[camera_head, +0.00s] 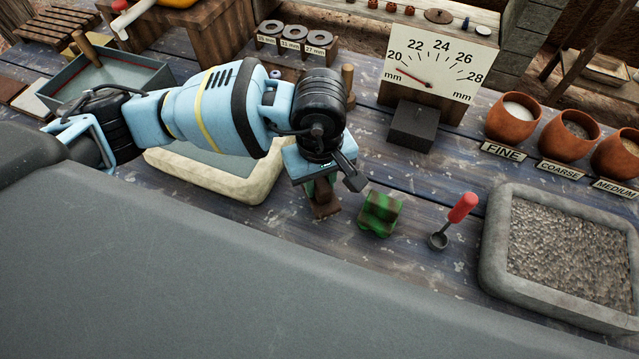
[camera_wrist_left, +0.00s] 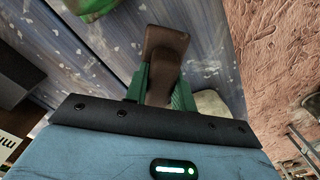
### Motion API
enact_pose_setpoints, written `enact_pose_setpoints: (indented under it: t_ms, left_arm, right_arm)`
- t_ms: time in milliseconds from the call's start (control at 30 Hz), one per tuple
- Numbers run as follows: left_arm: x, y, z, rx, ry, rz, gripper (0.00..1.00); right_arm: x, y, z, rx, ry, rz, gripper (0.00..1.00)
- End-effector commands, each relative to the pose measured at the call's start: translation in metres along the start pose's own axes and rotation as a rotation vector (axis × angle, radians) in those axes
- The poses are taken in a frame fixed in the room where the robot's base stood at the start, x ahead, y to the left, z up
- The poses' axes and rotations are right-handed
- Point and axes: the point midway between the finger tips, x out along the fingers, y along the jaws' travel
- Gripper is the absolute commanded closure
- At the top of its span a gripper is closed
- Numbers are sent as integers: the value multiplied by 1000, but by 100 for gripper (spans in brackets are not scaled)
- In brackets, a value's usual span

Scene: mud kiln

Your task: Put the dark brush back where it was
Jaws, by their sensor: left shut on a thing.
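My left gripper (camera_head: 318,183) comes down over the middle of the blue worktable. It is shut on a dark brown piece, which looks like the dark brush (camera_head: 325,203). In the left wrist view the brush (camera_wrist_left: 166,50) sticks out beyond the green fingers of the gripper (camera_wrist_left: 168,85). Its lower end is close to the tabletop; I cannot tell whether it touches. The fingers hide part of it. My right gripper is in neither view.
A green block (camera_head: 380,213) stands just right of the gripper, then a red-handled scoop (camera_head: 458,212) and a grey gravel tray (camera_head: 493,245). A pale basin (camera_head: 258,186) lies left, partly behind my arm. A dial gauge (camera_head: 432,62) and clay pots (camera_head: 512,123) stand behind.

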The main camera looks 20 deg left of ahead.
Motion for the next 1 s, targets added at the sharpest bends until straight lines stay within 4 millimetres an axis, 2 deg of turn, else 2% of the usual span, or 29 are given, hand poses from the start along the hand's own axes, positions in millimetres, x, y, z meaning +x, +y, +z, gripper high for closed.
enact_pose_setpoints:
  t_ms: [133,533,567,700,1000]
  left_arm:
    - [16,0,0,0,1,2,100]
    - [22,0,0,0,0,1,100]
    - [22,0,0,0,0,1,71]
    - [21,0,0,0,1,1,53]
    - [19,0,0,0,1,2,53]
  right_arm:
    - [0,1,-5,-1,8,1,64]
    - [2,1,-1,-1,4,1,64]
    - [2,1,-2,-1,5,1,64]
    - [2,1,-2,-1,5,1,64]
    - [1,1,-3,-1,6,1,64]
